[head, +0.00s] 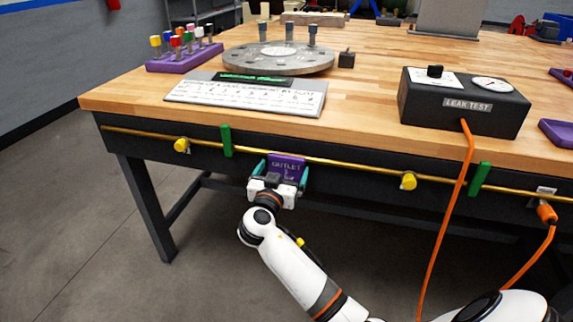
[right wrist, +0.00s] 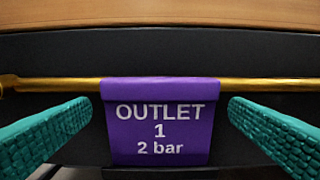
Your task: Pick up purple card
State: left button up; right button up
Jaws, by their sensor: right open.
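The purple card (head: 287,166) hangs over the brass rail on the front of the workbench. In the right wrist view the purple card (right wrist: 160,122) reads "OUTLET 1 2 bar" and its top edge wraps the rail. My right gripper (head: 279,182) is in front of the card with its teal fingers apart. In the right wrist view one finger of my right gripper (right wrist: 160,130) is on each side of the card, with a visible gap at both sides. My left gripper is not in view.
The floor below is open at left.

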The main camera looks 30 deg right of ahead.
jog(key=x, duration=0.2)
jog(key=shift+w+d, duration=0.2)
jog(key=shift+d, duration=0.05)
jog(key=c, duration=0.7)
